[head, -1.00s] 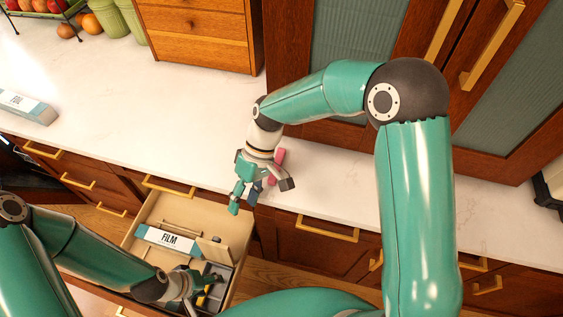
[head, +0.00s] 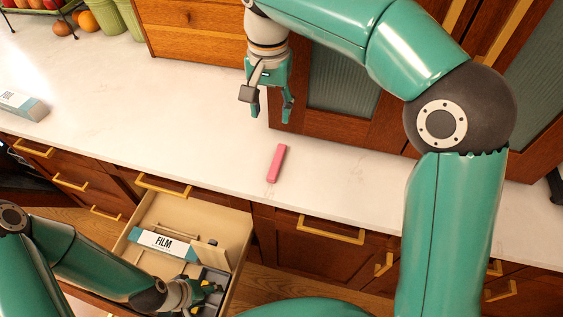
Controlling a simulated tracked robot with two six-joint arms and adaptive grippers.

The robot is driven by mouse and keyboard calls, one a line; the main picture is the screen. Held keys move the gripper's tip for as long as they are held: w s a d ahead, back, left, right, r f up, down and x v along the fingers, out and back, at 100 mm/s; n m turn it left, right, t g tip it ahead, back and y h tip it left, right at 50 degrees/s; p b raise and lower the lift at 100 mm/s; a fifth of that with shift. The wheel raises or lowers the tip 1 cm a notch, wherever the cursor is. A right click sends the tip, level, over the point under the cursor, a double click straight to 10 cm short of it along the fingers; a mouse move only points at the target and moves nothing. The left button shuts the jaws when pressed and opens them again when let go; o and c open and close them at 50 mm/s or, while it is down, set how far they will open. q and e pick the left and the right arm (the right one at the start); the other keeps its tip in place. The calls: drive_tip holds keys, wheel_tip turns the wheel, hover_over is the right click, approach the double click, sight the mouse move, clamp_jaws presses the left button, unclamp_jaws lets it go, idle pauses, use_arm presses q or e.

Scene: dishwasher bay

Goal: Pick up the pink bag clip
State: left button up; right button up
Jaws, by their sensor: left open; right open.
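The pink bag clip (head: 277,164) lies alone on the white countertop, near its front edge and to the right of the open drawer. My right gripper (head: 271,112) is open and empty, raised above the counter behind the clip, with its fingers pointing down and clear of it. My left gripper (head: 208,290) is low over the right part of the open drawer, by its grey tray. It is open, and its fingertips are partly hard to make out there.
The open drawer (head: 229,222) holds a FILM box (head: 165,243) and a grey divided tray (head: 217,278). A foil box (head: 22,105) lies at the counter's left. A wooden drawer unit (head: 195,28) and glass-fronted cabinet doors (head: 345,95) stand behind. The counter around the clip is clear.

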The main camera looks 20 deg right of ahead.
hover_over(277, 159)
drive_tip(key=f, duration=1.1)
drive_tip(key=shift+a, duration=0.4)
drive_tip(key=f, duration=0.2)
drive_tip(key=d+f+p, duration=0.1)
drive_tip(key=f, duration=0.1)
drive_tip(key=shift+f, duration=0.7)
clamp_jaws()
